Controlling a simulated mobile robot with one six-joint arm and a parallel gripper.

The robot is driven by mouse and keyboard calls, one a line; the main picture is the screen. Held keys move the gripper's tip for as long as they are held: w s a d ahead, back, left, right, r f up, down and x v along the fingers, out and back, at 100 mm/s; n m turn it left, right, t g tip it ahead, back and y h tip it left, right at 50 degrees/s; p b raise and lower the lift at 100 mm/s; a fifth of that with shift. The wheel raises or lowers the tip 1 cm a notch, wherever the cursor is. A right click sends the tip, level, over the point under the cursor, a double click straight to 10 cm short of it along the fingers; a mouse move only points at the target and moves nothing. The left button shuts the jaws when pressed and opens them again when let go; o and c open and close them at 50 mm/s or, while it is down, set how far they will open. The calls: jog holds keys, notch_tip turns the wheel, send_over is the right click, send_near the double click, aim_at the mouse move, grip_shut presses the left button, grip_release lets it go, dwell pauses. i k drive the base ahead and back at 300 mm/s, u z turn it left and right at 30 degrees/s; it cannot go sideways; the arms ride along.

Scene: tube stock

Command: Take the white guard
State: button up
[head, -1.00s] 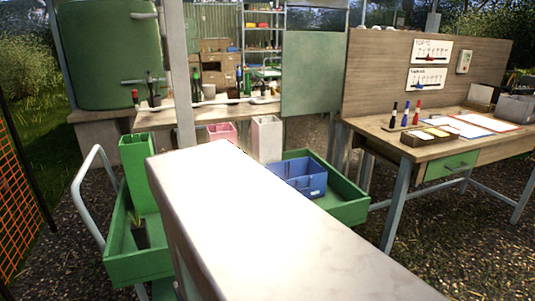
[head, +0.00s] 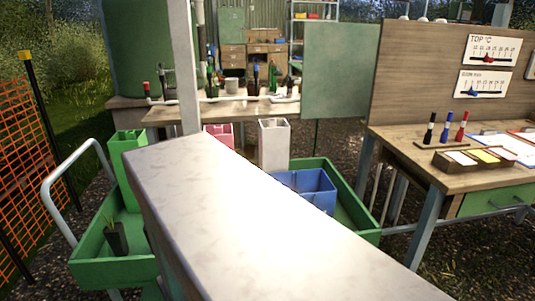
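The white guard (head: 273,147) is a tall, square, open-topped tube. It stands upright at the far side of a green trolley (head: 90,266), between a pink guard (head: 219,136) and a blue crate (head: 317,194). Its lower end is hidden. A taller green guard (head: 129,163) stands in the left part of the trolley. My gripper is not in view, and nothing visible touches the white guard.
A small dark pot with a plant (head: 116,238) sits in the trolley's left tray. A cluttered bench (head: 170,115) stands behind. A wooden desk (head: 470,178) is at right, orange mesh fence (head: 25,150) at left. The trolley's middle is hidden.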

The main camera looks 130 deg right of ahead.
aim_at(274, 133)
jog(key=u, duration=0.05)
jog(key=k, duration=0.85)
jog(key=z, duration=0.4)
jog(key=k, duration=0.7)
jog(key=z, duration=0.85)
jog(key=k, duration=1.1)
jog(key=u, duration=0.1)
jog(key=i, duration=0.45)
